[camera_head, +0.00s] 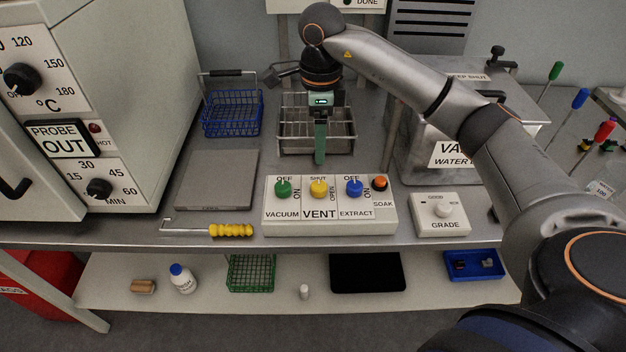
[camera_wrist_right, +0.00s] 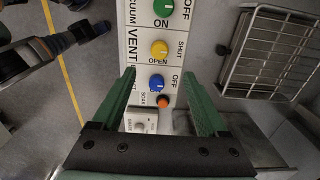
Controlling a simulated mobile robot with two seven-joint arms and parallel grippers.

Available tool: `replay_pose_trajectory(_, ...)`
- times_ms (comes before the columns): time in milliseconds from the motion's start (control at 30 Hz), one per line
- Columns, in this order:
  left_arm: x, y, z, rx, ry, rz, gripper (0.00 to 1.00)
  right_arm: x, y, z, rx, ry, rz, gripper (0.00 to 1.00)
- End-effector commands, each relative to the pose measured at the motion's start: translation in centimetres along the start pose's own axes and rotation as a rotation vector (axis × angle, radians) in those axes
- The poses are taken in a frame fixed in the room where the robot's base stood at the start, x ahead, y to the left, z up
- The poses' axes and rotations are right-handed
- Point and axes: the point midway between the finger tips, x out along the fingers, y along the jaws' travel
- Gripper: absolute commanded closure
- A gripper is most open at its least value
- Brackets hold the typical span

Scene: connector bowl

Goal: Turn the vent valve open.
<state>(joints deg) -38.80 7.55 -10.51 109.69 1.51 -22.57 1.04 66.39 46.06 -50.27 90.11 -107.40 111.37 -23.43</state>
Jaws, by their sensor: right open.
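The vent valve, a yellow knob (camera_head: 318,188), is in the middle of a white control panel (camera_head: 376,227). VENT is printed below it, SHUT above it and OPEN at its right. I cannot clearly tell which mark it points to. The knob also shows in the right wrist view (camera_wrist_right: 160,49), ahead of the fingers. My right gripper (camera_head: 320,152) is open, empty and above and behind the panel. In the wrist view its green fingers (camera_wrist_right: 162,78) stand wide apart with nothing between them touching.
A green vacuum knob (camera_head: 283,188) and a blue extract knob (camera_head: 354,187) flank the yellow one closely. An orange soak button (camera_head: 380,183) is at the panel's right. A wire basket (camera_head: 343,140) stands behind, a grade box (camera_head: 441,214) right, a yellow-handled hook (camera_head: 230,230) left.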

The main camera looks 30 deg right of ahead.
Motion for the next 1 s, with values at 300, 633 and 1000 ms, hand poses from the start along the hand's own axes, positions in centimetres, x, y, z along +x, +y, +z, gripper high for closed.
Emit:
replay_pose_trajectory(300, -0.3, 0.1, -0.3, 0.000, -0.001, 0.001, 1.00, 5.0, 0.1, -0.1, 0.000, 0.005, 0.006, 0.24)
replay_pose_trajectory(633, -0.7, 0.1, -0.7, 0.000, -0.001, 0.001, 1.00, 10.8, 0.1, 0.0, 0.000, 0.002, 0.004, 0.24)
replay_pose_trajectory(1000, -0.8, 0.1, -0.7, 0.000, -0.002, 0.001, 1.00, 12.4, 0.1, 0.0, -0.001, 0.000, 0.001, 0.24)
